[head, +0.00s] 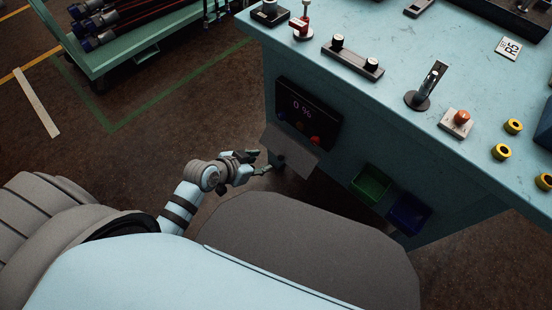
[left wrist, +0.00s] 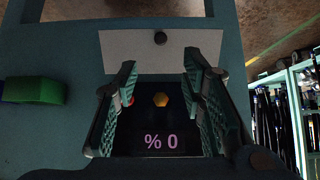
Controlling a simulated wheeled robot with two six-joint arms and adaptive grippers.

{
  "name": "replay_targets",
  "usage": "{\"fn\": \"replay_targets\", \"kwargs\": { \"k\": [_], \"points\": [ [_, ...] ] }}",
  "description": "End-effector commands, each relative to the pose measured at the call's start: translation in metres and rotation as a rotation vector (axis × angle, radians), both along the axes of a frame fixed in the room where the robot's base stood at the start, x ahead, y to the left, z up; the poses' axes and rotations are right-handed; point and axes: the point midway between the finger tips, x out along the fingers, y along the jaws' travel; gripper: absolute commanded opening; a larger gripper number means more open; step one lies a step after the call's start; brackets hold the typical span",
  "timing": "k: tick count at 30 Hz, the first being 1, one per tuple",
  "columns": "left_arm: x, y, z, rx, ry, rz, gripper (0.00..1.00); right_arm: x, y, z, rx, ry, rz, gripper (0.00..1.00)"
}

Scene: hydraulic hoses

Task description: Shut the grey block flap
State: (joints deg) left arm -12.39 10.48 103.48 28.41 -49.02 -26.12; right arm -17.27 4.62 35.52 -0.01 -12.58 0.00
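The grey flap (head: 290,148) hangs tilted out from the front of the pale blue bench, just below a dark panel (head: 308,112) reading "0 %". In the left wrist view the open gripper (left wrist: 160,65) frames the panel (left wrist: 160,125), with an orange button and a red button. Touch with the flap cannot be told. My right gripper is not in view.
A green bin (head: 371,184) and a blue bin (head: 408,213) are on the bench front, right of the flap. Fittings and yellow rings (head: 513,126) stand on the bench top (head: 390,60). A green cart (head: 135,45) holds hoses at back left. Floor left of the bench is clear.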

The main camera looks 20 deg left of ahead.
Motion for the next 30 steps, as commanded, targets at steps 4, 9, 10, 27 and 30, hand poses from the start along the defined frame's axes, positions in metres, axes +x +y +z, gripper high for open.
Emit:
{"fn": "replay_targets", "kwargs": {
  "k": [4, 9, 10, 27, 30],
  "points": [
    [0.030, -0.012, -0.039, -0.002, -0.001, 0.003, 0.37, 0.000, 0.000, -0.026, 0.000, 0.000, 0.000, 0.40],
    [0.059, -0.023, -0.068, -0.002, -0.001, 0.003, 0.37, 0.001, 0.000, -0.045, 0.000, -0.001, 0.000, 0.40],
    [0.062, -0.024, -0.072, -0.001, 0.000, 0.004, 0.37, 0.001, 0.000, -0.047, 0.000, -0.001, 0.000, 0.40],
    [0.072, -0.028, -0.079, 0.001, 0.000, 0.004, 0.12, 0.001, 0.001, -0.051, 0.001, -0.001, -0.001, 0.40],
    [0.072, -0.028, -0.079, 0.001, 0.000, 0.004, 0.00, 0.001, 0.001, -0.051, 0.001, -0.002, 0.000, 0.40]
  ]
}}
